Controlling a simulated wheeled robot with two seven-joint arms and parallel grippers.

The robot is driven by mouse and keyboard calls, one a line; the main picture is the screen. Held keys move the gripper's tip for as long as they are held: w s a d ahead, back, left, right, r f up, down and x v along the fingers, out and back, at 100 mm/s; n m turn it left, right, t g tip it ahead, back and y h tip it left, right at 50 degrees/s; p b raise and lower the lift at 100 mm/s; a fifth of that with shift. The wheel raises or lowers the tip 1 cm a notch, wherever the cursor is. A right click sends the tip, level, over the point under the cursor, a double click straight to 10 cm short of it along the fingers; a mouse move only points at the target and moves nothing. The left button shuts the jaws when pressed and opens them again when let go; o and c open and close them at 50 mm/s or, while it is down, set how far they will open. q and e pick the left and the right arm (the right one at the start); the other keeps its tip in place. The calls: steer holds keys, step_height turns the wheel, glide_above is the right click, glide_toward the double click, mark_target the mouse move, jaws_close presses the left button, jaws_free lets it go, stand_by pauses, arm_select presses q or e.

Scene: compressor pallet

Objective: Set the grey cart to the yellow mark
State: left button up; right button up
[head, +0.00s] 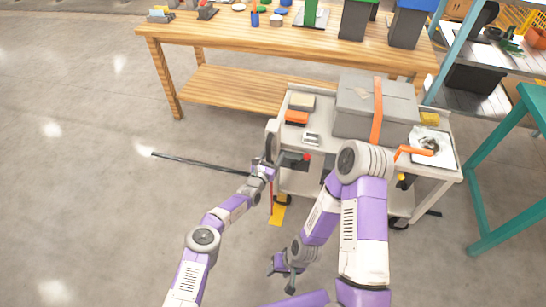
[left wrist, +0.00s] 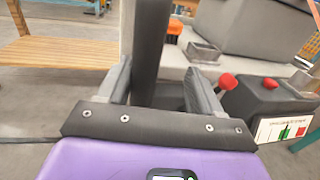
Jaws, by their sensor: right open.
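The grey cart (head: 436,187) stands in front of the wooden bench, loaded on top. Its dark upright handle (head: 269,147) is at its left end. My left gripper (head: 268,166) is at that handle. In the left wrist view, the handle (left wrist: 150,50) stands between the two open fingers, closer to the left finger, with a gap to the right one. Contact cannot be told. A yellow mark (head: 277,214) shows on the floor by the cart's left end, partly hidden by my left arm. My right gripper (head: 284,266) is open and empty, low and apart from the cart.
The wooden bench (head: 230,40) stands behind the cart. A teal frame (head: 475,205) and a shelf (head: 450,50) are close on the right. A thin dark rod (head: 200,163) extends left of my left gripper. The floor at left is clear. A grey case (head: 355,100) rides on the cart.

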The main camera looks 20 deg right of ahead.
arm_select(q)
steer(key=shift+s+d+f, duration=0.1)
steer(key=shift+s+d, duration=0.55)
steer(key=shift+d, duration=0.35)
steer(key=shift+a, duration=0.1)
steer(key=shift+w+a, duration=0.25)
steer(key=shift+a, duration=0.05)
steer(key=shift+w+a, duration=0.1)
steer(key=shift+a, duration=0.1)
steer(key=p+v, duration=0.7)
steer(key=shift+s, duration=0.45)
steer(key=shift+d, duration=0.1)
